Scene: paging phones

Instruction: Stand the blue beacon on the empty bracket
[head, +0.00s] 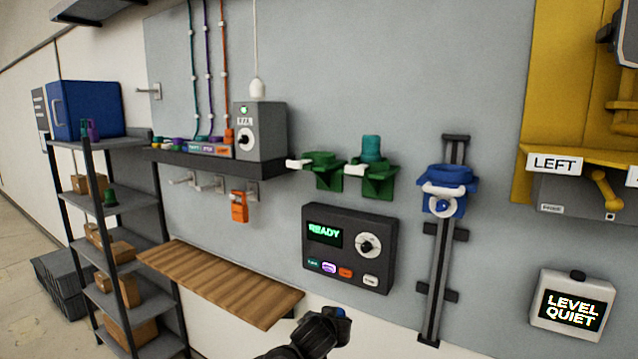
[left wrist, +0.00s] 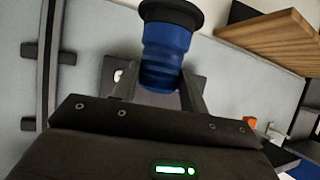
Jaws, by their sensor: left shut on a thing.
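My left gripper (head: 328,322) is low in the head view, below and right of the wooden shelf. It is shut on the blue beacon (left wrist: 165,55), a ribbed blue cylinder with a wide black end, held between the fingers in the left wrist view (left wrist: 160,90). Only a small blue part of the beacon (head: 340,312) shows in the head view. A blue bracket (head: 447,190) with a white lever is on the vertical rail and looks empty. The left green bracket (head: 322,172) also looks empty. The right green bracket (head: 378,182) holds a teal beacon (head: 372,149). My right gripper is not in view.
A dark control box reading READY (head: 348,249) is on the wall above my gripper. The wooden shelf (head: 218,280) juts out at left. The rail (head: 438,280) runs below the blue bracket. A LEVEL QUIET display (head: 572,306) is at right.

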